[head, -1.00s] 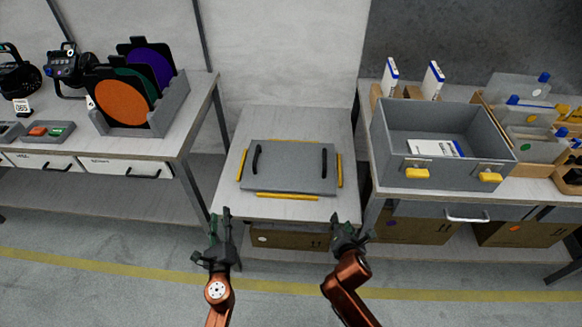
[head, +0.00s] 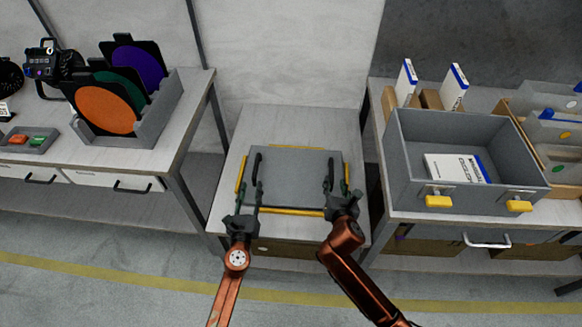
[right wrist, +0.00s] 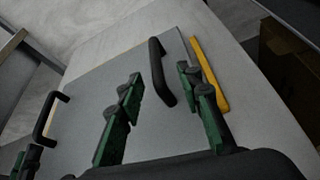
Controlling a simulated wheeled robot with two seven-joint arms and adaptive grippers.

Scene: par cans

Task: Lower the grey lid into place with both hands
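The grey lid (head: 294,165) lies flat on the small middle table, with a black handle at each side and yellow strips around it. My left gripper (head: 249,192) is open at the near end of the left handle (head: 256,168). My right gripper (head: 337,188) is open at the near end of the right handle (head: 331,172). In the right wrist view, the right handle (right wrist: 160,72) lies ahead and between the spread green fingers of my right gripper (right wrist: 158,85). The left handle (right wrist: 46,114) shows there too, apart from the right fingers.
A grey open case (head: 397,155) with yellow latches stands on the right bench, close to the middle table. A rack (head: 160,125) of coloured discs stands on the left bench. The middle table (head: 290,118) is bare behind the lid.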

